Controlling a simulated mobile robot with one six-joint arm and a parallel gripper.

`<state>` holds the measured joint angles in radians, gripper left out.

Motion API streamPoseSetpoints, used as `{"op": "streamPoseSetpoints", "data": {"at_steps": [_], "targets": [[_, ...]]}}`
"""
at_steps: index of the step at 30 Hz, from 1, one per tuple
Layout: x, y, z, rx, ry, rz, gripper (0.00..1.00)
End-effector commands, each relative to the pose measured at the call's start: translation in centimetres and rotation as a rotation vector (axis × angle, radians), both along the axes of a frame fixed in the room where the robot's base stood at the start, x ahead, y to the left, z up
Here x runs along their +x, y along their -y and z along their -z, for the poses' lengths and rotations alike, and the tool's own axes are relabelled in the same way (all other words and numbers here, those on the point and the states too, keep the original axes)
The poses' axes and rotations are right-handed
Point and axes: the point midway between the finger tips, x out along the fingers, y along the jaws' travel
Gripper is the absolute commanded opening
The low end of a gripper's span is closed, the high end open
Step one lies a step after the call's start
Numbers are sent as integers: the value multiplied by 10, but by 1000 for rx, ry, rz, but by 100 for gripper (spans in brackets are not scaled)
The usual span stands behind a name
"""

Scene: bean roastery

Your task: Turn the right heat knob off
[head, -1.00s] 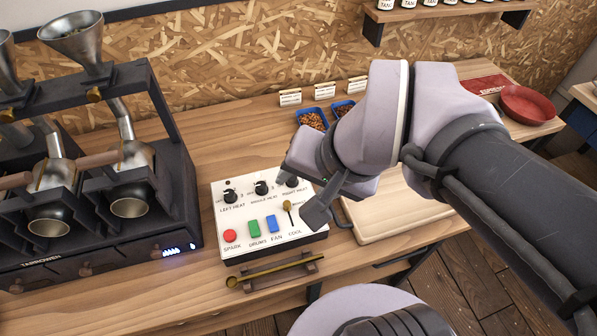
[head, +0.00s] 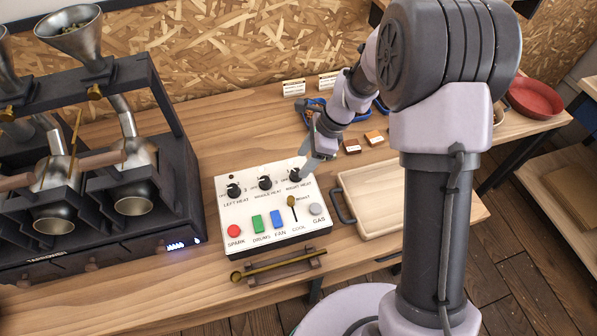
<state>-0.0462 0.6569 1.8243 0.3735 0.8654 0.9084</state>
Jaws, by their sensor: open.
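The right heat knob (head: 295,174) is a small black knob at the upper right of the white control panel (head: 222,212). My gripper is open. The left heat knob (head: 233,190) and the middle heat knob (head: 265,183) are in the same row, clear of my gripper. The knob's pointer is too small to read.
The panel also has a red spark button (head: 234,230), a green drums switch (head: 257,223), a blue fan switch (head: 277,219), a brass-tipped cool lever (head: 292,202) and a grey gas button (head: 316,209). A wooden tray (head: 347,186) stands at the right. The roaster (head: 95,243) is at the left.

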Motion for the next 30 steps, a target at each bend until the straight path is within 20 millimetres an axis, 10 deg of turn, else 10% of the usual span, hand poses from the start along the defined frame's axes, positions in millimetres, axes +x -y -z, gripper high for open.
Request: {"op": "streamPoseSetpoints", "data": {"at_steps": [6, 17, 25, 30], "targets": [[-1, -17, 42, 0, -1, -1, 54], [0, -20, 49, 0, 0, -1, 54], [-1, -20, 49, 0, 0, -1, 3], [-1, -20, 48, 0, 1, -4, 0]]}}
